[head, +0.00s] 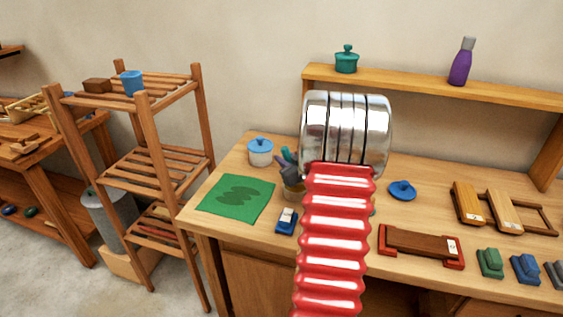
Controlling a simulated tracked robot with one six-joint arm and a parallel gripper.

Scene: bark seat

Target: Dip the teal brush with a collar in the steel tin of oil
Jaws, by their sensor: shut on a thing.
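The chrome ribbed end and red bellows of my arm stand over the middle of the bench. No open steel tin of oil shows. A pale tin with a blue lid (260,152) stands at the back left of the bench.
A green mat (236,199) lies at the bench's left end, with a blue block (286,222) beside it. Right of my arm are a loose blue lid (402,190), a brown-and-red holder (421,246) and wooden frames (503,210). A shelf (420,84) runs behind. A slatted rack (150,170) stands left.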

